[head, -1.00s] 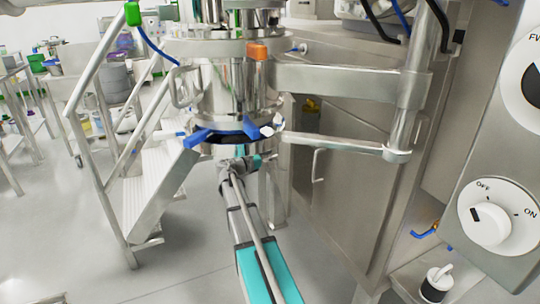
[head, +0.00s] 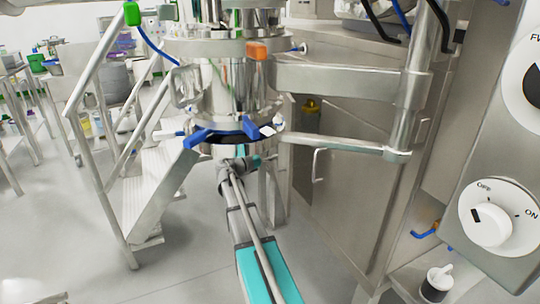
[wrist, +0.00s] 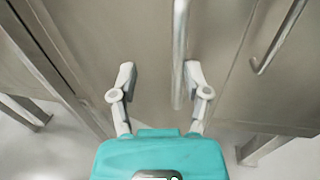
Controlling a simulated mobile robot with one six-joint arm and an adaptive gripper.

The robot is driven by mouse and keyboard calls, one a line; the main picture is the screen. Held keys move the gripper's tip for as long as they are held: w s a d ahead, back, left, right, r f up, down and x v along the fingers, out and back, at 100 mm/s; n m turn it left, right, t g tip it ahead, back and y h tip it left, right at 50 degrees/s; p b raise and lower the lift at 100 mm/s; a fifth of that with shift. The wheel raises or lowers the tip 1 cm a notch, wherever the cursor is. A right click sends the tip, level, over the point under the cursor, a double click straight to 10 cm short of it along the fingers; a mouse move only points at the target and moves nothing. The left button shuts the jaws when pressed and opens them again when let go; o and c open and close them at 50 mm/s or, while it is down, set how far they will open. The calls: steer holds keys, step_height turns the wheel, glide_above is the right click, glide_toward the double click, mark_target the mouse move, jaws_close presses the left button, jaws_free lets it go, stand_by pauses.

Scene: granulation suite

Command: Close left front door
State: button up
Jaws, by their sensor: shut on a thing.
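The left front door (wrist: 150,95) is a plain steel panel filling the middle of the wrist view. Its vertical bar handle (wrist: 180,50) passes between my gripper's fingers (wrist: 160,75), closer to the right finger. My gripper is shut on this handle. In the head view my arm reaches away under the steel vessel (head: 232,90), which hides most of the door and the fingers. The neighbouring door (head: 345,200) stands to the right with its own bar handle (head: 317,165); that handle also shows in the wrist view (wrist: 278,40).
The steel vessel with blue clamp levers (head: 205,133) hangs over my arm. Its bracket joins a vertical post (head: 412,80) on the right. Steel steps with a railing (head: 150,190) stand at the left. A control panel (head: 500,210) is close at right. Floor is open at lower left.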

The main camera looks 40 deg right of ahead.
steer(key=shift+a, duration=0.1)
steer(key=a, duration=1.5)
steer(key=shift+s+a, duration=0.2)
steer(key=shift+s, duration=0.25)
stand_by(1.4)
steer(key=shift+a, duration=0.15)
stand_by(0.3)
steer(key=a, duration=1.1)
steer(key=shift+w+a, duration=0.25)
steer(key=shift+a, duration=0.1)
